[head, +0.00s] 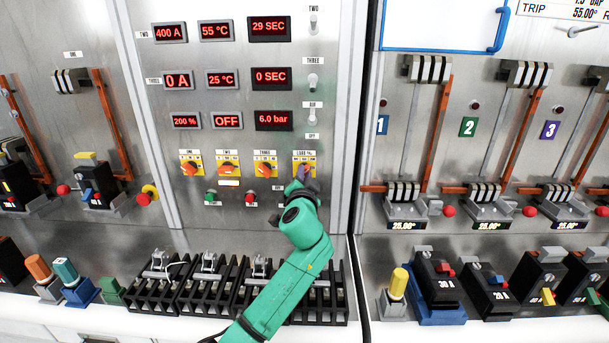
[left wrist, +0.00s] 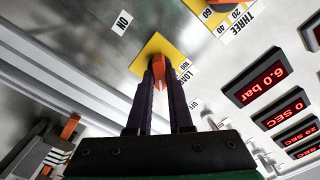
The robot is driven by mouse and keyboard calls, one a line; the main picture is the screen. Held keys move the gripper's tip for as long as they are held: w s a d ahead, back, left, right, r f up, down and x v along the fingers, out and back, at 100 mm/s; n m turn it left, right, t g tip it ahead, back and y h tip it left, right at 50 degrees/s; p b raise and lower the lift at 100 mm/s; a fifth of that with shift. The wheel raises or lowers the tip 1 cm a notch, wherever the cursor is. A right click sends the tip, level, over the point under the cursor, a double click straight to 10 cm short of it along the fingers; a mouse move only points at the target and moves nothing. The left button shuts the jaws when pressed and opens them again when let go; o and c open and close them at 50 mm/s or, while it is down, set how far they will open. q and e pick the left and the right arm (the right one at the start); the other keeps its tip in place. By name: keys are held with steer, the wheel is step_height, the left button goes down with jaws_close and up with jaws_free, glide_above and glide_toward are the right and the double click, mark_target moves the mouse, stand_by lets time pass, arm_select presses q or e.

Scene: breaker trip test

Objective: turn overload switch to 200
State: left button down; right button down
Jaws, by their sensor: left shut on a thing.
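The gripper hides much of the plate and dial in the head view. The display (head: 186,121) on the panel reads 200 %. My right gripper is not in view.
Three more orange knobs, ONE (head: 190,167), TWO (head: 228,168) and THREE (head: 265,168), sit left of the switch. Green and red buttons lie below them. A row of black terminal blocks (head: 205,290) stands on the ledge under my arm. Breakers line the right panel.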

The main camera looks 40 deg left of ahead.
arm_select(q)
steer(key=shift+f, duration=0.15)
steer(key=c, duration=0.9)
jaws_free()
steer(key=shift+o, duration=0.4)
steer(key=b+v, duration=0.4)
steer(key=v, duration=1)
steer(key=shift+s+d, duration=0.25)
